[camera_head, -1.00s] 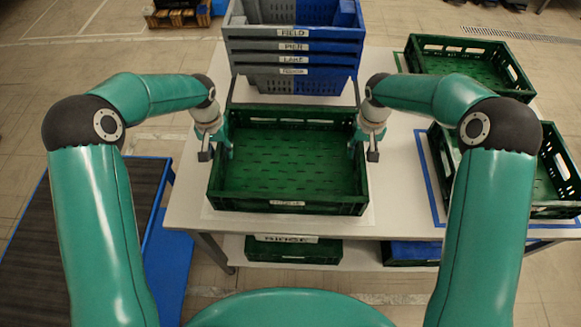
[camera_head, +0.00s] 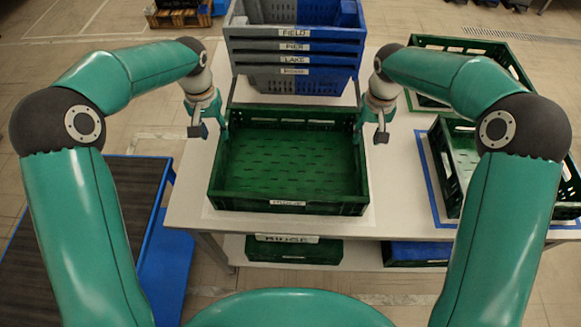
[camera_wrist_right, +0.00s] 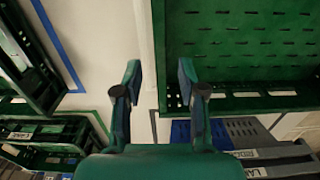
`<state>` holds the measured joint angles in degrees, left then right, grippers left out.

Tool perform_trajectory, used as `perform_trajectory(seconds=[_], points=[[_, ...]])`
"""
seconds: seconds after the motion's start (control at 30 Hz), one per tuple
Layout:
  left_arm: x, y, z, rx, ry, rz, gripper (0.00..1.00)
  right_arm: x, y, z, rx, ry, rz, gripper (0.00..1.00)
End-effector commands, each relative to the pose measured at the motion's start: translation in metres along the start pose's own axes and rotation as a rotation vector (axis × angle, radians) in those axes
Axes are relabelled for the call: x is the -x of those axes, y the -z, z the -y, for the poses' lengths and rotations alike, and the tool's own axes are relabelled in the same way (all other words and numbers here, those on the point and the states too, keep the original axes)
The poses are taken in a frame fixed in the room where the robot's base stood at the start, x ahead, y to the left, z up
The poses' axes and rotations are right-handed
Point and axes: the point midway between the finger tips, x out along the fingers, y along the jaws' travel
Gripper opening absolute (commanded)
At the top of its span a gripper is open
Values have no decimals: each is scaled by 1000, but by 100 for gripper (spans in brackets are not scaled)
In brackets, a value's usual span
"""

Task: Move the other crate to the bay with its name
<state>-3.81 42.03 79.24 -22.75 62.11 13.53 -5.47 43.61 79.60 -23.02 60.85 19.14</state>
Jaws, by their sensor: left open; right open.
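A green crate (camera_head: 290,207) stands empty in the middle of the white table, with a small front label too blurred to read. My left gripper (camera_head: 211,128) is open at the crate's left side wall. My right gripper (camera_head: 371,130) is open at its right side wall. In the right wrist view, the right gripper (camera_wrist_right: 160,72) has its fingers apart, with the crate's side wall (camera_wrist_right: 158,50) lying between them in the picture; contact cannot be told. A second green crate (camera_head: 447,165) stands in a blue outline at right. A third (camera_head: 470,43) stands behind it, by a green outline.
A grey-and-blue crate stack (camera_head: 293,47) behind the middle crate has labels reading FIELD, PIER, LAKE and one unclear. Below the table are a sign reading RIDGE (camera_head: 287,238), a green crate (camera_head: 293,252) and a blue-topped crate (camera_head: 415,252). A dark, blue-edged platform (camera_head: 85,225) is at left.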

Motion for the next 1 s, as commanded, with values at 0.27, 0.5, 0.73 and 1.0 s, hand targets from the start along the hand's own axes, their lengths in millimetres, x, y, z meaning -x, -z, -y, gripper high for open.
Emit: perform_trajectory(seconds=[0.27,0.5,0.73,1.0], points=[[0,0,0,0,0,0,41,42,1,0,0,0,-2,40],[0,0,0,0,0,0,41,49,0,0,0,1,0,40],[0,0,0,0,0,0,41,48,0,0,0,1,0,40],[0,0,0,0,0,0,41,48,0,0,0,1,1,40]])
